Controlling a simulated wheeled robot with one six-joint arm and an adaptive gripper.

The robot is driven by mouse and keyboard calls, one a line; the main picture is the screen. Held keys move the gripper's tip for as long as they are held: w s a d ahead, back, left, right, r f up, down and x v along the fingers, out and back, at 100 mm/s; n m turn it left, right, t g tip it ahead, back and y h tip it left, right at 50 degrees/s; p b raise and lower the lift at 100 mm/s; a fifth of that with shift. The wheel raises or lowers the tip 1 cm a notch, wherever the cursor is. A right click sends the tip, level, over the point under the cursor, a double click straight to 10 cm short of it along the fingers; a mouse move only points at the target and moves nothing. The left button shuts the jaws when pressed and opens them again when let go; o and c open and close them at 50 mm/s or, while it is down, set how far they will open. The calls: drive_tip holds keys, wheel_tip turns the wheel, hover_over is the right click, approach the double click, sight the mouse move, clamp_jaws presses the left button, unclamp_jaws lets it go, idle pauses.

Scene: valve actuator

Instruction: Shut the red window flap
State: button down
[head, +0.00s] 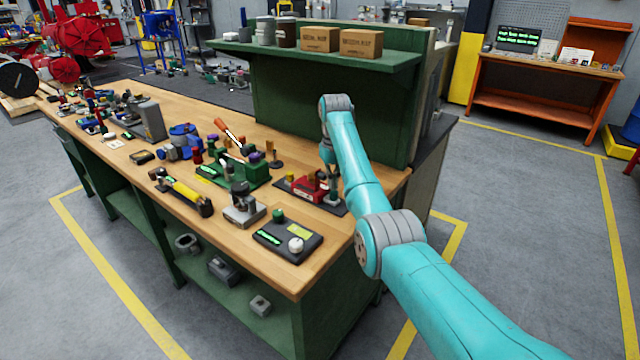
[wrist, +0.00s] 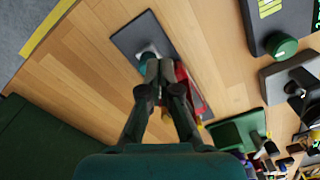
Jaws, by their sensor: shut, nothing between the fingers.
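A red unit (head: 305,189) stands on a dark baseplate (head: 336,208) near the front right end of the wooden bench. It also shows in the wrist view (wrist: 183,75), partly hidden behind my right finger. I cannot make out the window flap clearly or tell its angle. My gripper (wrist: 160,68) is shut and empty, pointing down at the red unit. Its tips appear close beside the red part, over a pale round post (wrist: 149,54); I cannot tell whether they touch. In the head view my gripper (head: 332,178) is small and partly merges with the unit.
A green unit (head: 238,172) and a grey device (head: 243,205) stand to the left. A black box (head: 287,238) with a green knob lies nearer the bench's front edge. A green shelf panel (head: 315,105) rises behind. Bare wood (wrist: 85,60) lies left of the baseplate.

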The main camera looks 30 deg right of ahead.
wheel_tip(320, 180, up, 5)
drive_tip(key=shift+f, duration=0.1)
idle(0.7)
idle(0.5)
